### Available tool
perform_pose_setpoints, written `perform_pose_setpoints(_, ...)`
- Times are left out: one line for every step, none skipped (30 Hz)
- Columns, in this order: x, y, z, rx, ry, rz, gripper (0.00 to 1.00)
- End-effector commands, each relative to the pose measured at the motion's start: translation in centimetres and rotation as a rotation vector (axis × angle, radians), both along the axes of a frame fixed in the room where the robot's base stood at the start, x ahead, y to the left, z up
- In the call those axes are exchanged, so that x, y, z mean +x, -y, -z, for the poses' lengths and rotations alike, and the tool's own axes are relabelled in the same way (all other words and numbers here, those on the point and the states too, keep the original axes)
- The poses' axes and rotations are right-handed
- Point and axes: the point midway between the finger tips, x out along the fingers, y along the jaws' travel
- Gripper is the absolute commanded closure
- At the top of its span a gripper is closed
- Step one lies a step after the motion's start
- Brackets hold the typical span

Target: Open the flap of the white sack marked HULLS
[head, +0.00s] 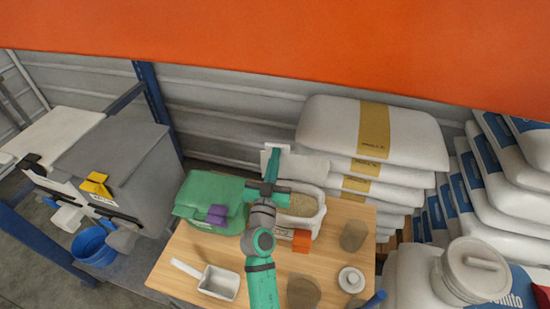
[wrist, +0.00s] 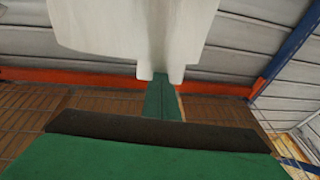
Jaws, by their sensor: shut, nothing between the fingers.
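A white sack (head: 317,222) stands on the wooden table with its top open and tan granules showing inside. Its orange tag (head: 302,240) is on the front; no lettering is legible there. A white flap-like panel (head: 307,165) stands up at the sack's back edge. My gripper (head: 274,156) is shut and empty at the back left of the sack, above table height. In the wrist view its green fingers (wrist: 162,97) reach toward a notched white piece (wrist: 135,30); I cannot tell whether they touch or whether this is the flap.
A green sack (head: 205,197) with a purple tag sits left of the white sack. A white scoop (head: 218,283), brown cups (head: 353,236) and a small white jar (head: 351,280) are on the table. Stacked white sacks (head: 372,134) rise behind. A grey hopper (head: 120,160) stands left.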

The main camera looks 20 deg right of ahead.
Motion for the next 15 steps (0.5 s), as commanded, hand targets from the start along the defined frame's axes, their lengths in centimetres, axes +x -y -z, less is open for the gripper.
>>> perform_pose_setpoints(0.3, 0.1, -0.2, 0.000, 0.001, 0.000, 1.00)
perform_pose_setpoints(0.5, 0.3, -0.3, -0.001, 0.002, 0.000, 1.00)
perform_pose_setpoints(0.9, 0.5, -0.5, -0.001, 0.002, 0.001, 1.00)
perform_pose_setpoints(1.3, 0.7, -0.7, 0.000, 0.003, 0.001, 1.00)
perform_pose_setpoints(1.7, 0.9, -0.9, -0.001, 0.003, 0.000, 1.00)
perform_pose_setpoints(2.1, 1.1, -1.0, -0.001, 0.002, -0.001, 1.00)
perform_pose_setpoints(2.5, 1.3, -1.1, -0.001, 0.002, 0.000, 1.00)
perform_pose_setpoints(2.8, 1.5, -1.3, 0.000, 0.002, 0.000, 1.00)
perform_pose_setpoints(3.1, 1.7, -1.3, 0.000, 0.001, 0.000, 1.00)
perform_pose_setpoints(3.4, 1.8, -1.3, 0.000, 0.001, 0.000, 1.00)
perform_pose_setpoints(3.5, 1.9, -1.4, -0.001, 0.000, 0.000, 1.00)
perform_pose_setpoints(3.7, 2.0, -1.5, -0.002, 0.001, 0.000, 1.00)
perform_pose_setpoints(3.7, 2.0, -1.5, 0.000, 0.001, 0.000, 1.00)
perform_pose_setpoints(3.8, 2.1, -1.5, 0.000, 0.001, 0.000, 1.00)
perform_pose_setpoints(3.8, 2.1, -1.5, 0.000, 0.001, 0.000, 1.00)
